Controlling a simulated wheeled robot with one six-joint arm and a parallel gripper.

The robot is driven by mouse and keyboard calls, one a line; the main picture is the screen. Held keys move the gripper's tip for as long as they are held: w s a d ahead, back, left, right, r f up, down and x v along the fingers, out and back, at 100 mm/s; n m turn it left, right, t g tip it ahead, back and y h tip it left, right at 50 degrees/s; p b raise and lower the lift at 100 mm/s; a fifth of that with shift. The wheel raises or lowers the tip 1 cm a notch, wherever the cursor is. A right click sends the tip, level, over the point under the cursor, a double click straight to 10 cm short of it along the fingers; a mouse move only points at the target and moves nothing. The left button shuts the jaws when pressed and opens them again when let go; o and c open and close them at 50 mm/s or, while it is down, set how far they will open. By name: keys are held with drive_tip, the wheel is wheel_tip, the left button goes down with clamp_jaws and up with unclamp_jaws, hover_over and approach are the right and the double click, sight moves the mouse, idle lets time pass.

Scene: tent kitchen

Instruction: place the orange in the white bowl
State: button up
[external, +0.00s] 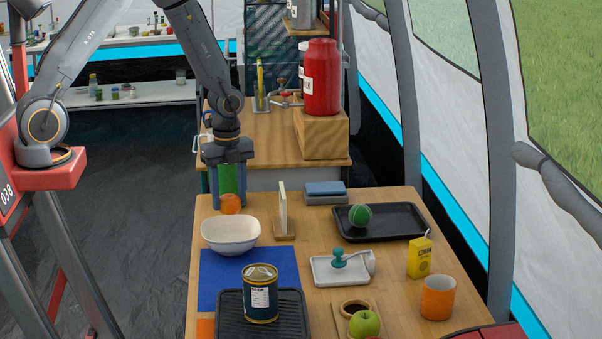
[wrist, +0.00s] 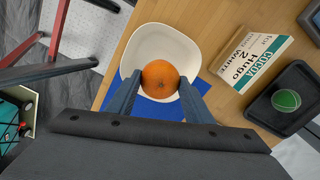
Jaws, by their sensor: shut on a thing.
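The orange (external: 231,203) is held between the fingers of my gripper (external: 229,194), just beyond and above the white bowl's far rim in the external view. The white bowl (external: 230,236) stands upright on the wooden table, partly over the edge of a blue mat (external: 222,278). In the wrist view the orange (wrist: 160,77) sits between the two fingertips of my gripper (wrist: 159,88), with the white bowl (wrist: 160,36) behind it. The orange and the fingers hide part of the bowl's inside. The exact height of the orange over the bowl is hard to tell.
A book in a stand (external: 284,212) is right of the bowl. A black tray (external: 397,222) holds a green ball (external: 360,216). A dark can (external: 260,295) stands on a ribbed black plate in front. A yellow box (external: 419,257) and orange mug (external: 437,298) stand at right.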

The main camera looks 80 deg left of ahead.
drive_tip(key=shift+f+p, duration=1)
drive_tip(key=shift+f, duration=3.6)
drive_tip(key=shift+f, duration=0.15)
drive_tip(key=o, duration=1.1)
wheel_tip(320, 180, up, 12)
drive_tip(key=b, duration=0.3)
drive_tip(key=s+d+r+n, duration=0.2)
drive_tip(key=s+d+n, duration=0.1)
drive_tip(key=d+n, duration=0.1)
drive_tip(key=s+d+r+n+t, duration=0.1)
drive_tip(key=s+d+r+n, duration=0.2)
drive_tip(key=d+n, duration=0.2)
drive_tip(key=s+d+r+n, duration=0.3)
drive_tip(key=d+n, duration=0.1)
drive_tip(key=d, duration=0.4)
drive_tip(key=shift+r, duration=0.2)
